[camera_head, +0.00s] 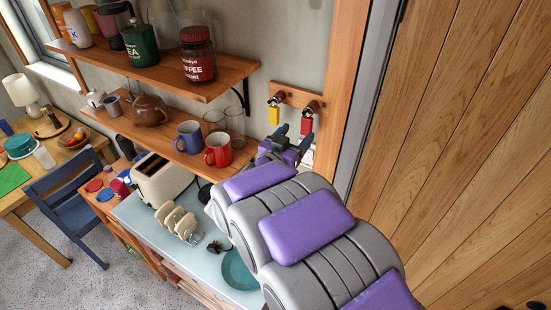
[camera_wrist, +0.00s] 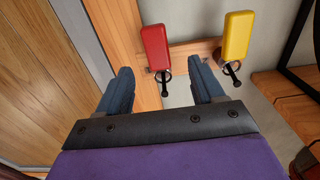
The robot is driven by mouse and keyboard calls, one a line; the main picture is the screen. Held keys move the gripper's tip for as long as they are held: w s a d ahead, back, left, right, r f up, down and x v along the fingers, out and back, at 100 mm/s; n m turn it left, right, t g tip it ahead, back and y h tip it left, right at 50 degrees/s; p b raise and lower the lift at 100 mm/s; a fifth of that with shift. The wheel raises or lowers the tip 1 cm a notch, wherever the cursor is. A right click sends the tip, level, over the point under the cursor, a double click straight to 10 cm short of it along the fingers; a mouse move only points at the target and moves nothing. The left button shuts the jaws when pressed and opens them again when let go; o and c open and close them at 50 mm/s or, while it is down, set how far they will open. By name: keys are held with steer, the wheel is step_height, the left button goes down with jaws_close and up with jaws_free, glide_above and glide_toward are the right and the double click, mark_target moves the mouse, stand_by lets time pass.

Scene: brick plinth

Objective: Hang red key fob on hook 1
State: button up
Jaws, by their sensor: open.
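The red key fob (camera_head: 306,126) hangs from the right-hand hook (camera_head: 311,106) of a small wooden rack (camera_head: 291,95) on the wall. A yellow key fob (camera_head: 274,116) hangs from the left-hand hook (camera_head: 276,98). No hook numbers are readable. My gripper (camera_head: 294,136) is open and empty, just in front of and below the red fob. The wrist view shows the scene inverted: the red fob (camera_wrist: 155,47) and its hook (camera_wrist: 163,82) lie between the spread fingers (camera_wrist: 161,70), apparently beyond their tips. The yellow fob (camera_wrist: 236,38) is outside the right finger.
Wooden shelves (camera_head: 185,75) with jars, a blue mug (camera_head: 188,137) and a red mug (camera_head: 217,150) stand left of the rack. A toaster (camera_head: 163,180) sits on the counter below. A wooden post (camera_head: 343,90) is close on the right, beside a plank wall (camera_head: 465,120).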

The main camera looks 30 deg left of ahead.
steer(key=s+a+b, duration=0.1)
steer(key=s, duration=0.9)
steer(key=shift+s, duration=0.3)
steer(key=w+d+f+n+g+y+b, duration=0.1)
steer(key=w+f+g+y+b, duration=0.3)
steer(key=w+f+y+b, duration=0.15)
steer(key=s+d+f+n+g+y+b, duration=0.2)
steer(key=s+d+f+n+g+b, duration=0.1)
steer(key=s+d+f+g+b, duration=0.45)
steer(key=s+d+f+m+g+h+b, duration=0.1)
steer(key=s+d+f, duration=0.3)
steer(key=s+d, duration=0.4)
steer(key=s+d+f+m+g+h+b, duration=0.1)
steer(key=s+d+f+g+h+b, duration=0.2)
steer(key=s+d, duration=0.6)
steer(key=s+d+f+m+g+h+b, duration=0.1)
steer(key=s+d+f+g+h+b, duration=0.1)
steer(key=s+d+f, duration=0.5)
steer(key=s+d+g+b, duration=0.1)
steer(key=d+g, duration=0.1)
steer(key=d, duration=0.3)
steer(key=shift+s+d+f+b, duration=0.2)
steer(key=shift+f+b, duration=0.05)
steer(key=shift+b, duration=0.15)
